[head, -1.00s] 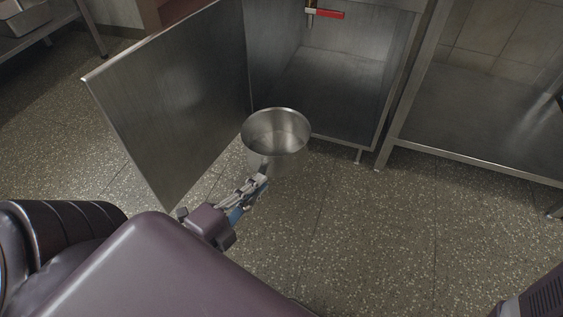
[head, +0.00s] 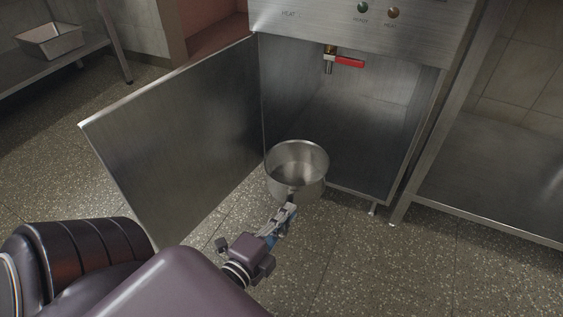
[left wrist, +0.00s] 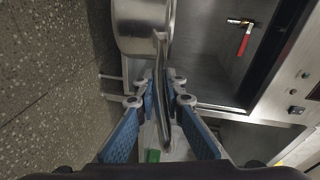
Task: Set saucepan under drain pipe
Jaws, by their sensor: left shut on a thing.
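The steel saucepan (head: 297,165) is held upright and looks empty, in front of the open cabinet. My left gripper (head: 288,212) is shut on its handle, which lies between the fingers in the left wrist view (left wrist: 160,88). The valve lever also shows in the left wrist view (left wrist: 243,43). My right gripper is not seen.
The cabinet door (head: 185,130) stands open at the left, close beside the pan. The cabinet floor (head: 360,150) is bare. A steel table (head: 495,150) stands at the right, and a tray (head: 50,40) sits on a shelf at the back left.

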